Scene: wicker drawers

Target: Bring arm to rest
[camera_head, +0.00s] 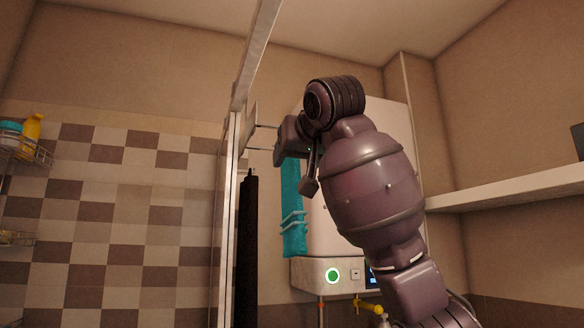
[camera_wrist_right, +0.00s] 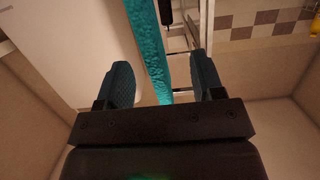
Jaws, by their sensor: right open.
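My right arm reaches up in the head view, and its gripper (camera_head: 298,163) is at the upper middle, in front of a hanging teal towel (camera_head: 292,215). In the right wrist view the two dark fingers of the right gripper (camera_wrist_right: 162,75) stand wide apart. The towel (camera_wrist_right: 148,45) shows as a long strip in the gap between them. I cannot tell whether it touches either finger. The top of the towel is partly hidden by the gripper in the head view. My left gripper is not in view.
A white boiler (camera_head: 318,268) with a green light is behind my right arm. A metal shower frame (camera_head: 229,200) and a dark hanging item (camera_head: 247,245) stand left of it. A wall shelf (camera_head: 510,188) is at right, and a wire rack (camera_head: 30,150) with bottles at far left.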

